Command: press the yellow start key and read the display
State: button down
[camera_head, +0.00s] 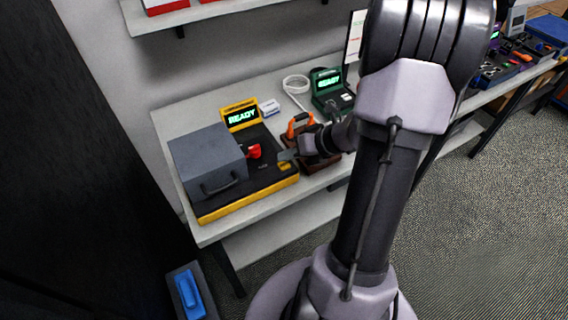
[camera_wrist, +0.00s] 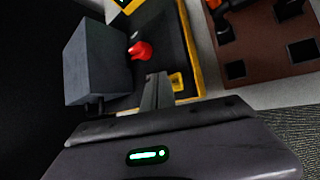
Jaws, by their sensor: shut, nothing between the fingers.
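The tester is a black case with a yellow base edge (camera_head: 240,200) on the bench. Its yellow-framed display (camera_head: 242,118) reads "READY" in green; only a corner of the yellow frame shows in the wrist view. The yellow start key (camera_wrist: 177,82) is on the black top near the front edge; it also shows in the head view (camera_head: 285,167). My gripper (camera_head: 285,155) is shut and empty, over the case close to the key. In the wrist view its fingertips (camera_wrist: 157,80) are just left of the key; I cannot tell whether they touch it.
A grey box with a handle (camera_head: 208,162) and a red part (camera_head: 254,151) stand on the case. A brown tray (camera_wrist: 265,45) with square holes lies to the right. A green device (camera_head: 328,90) also reading "READY" stands behind.

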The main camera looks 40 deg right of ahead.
aim_at(287, 166)
jog(key=shift+f, duration=0.1)
jog(key=shift+f, duration=0.3)
jog(key=shift+f+b, duration=0.4)
jog(key=shift+b, duration=0.1)
dwell(0.4)
jog(key=shift+r, duration=0.15)
jog(key=shift+r+p, duration=0.65)
jog(key=shift+p, duration=0.15)
jog(key=shift+r, duration=0.1)
notch_tip(287, 166, up, 5)
jog(key=p, duration=0.5)
